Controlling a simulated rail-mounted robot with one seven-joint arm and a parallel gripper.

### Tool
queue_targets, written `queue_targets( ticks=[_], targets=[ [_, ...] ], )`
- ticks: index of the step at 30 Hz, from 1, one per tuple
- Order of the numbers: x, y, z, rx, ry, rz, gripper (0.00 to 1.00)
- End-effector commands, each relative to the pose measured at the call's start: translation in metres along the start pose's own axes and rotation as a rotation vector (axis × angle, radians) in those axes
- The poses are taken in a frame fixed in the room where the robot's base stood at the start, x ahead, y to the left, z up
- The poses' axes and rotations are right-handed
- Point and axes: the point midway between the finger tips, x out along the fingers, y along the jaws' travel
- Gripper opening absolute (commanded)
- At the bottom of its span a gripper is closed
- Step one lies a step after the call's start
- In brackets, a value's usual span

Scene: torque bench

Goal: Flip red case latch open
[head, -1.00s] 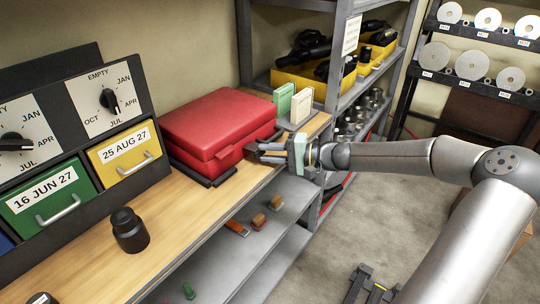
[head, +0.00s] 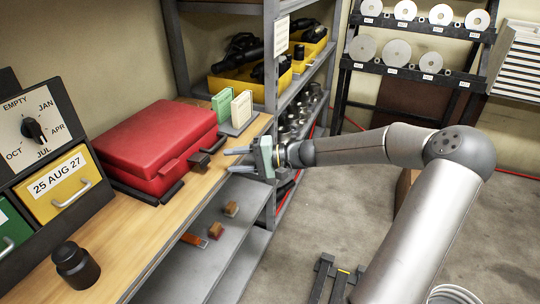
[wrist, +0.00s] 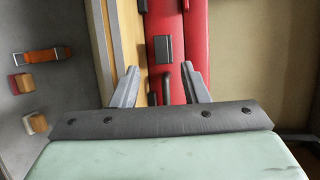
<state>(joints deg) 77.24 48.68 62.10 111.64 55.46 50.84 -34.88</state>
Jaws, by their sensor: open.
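The red case (head: 150,142) lies shut on the wooden bench with its front towards my gripper. A dark, blocky latch (head: 199,160) sits on its front; in the wrist view the latch (wrist: 164,48) is a grey square across the seam. I cannot tell whether it is flipped open. A dark handle (wrist: 167,84) is beside it. My gripper (head: 229,160) is open and empty, just off the case front. In the wrist view its two fingers (wrist: 160,72) lie either side of the handle's line, with the latch farther up the picture. No contact with the latch shows.
Green and cream blocks (head: 231,105) stand in a holder behind the case. A black jar (head: 75,265) stands at the bench's near end. A lower grey shelf (head: 222,255) holds small stamps. A metal rack stands behind the bench. The floor at right is open.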

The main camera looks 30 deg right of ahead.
Motion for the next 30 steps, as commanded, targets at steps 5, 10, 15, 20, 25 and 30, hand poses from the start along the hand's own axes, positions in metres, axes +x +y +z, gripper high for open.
queue_targets(
  ticks=[5,10,15,20,25,30],
  targets=[
    [-0.047,-0.001,-0.001,0.002,0.005,0.001,0.41],
    [-0.083,0.0,-0.001,0.001,0.004,0.001,0.41],
    [-0.105,0.0,0.0,0.001,0.001,0.001,0.41],
    [-0.114,0.001,0.0,0.001,0.0,0.001,0.41],
    [-0.114,0.001,0.0,0.002,-0.001,0.001,0.41],
    [-0.114,0.001,0.0,0.002,-0.001,0.001,0.41]
  ],
)
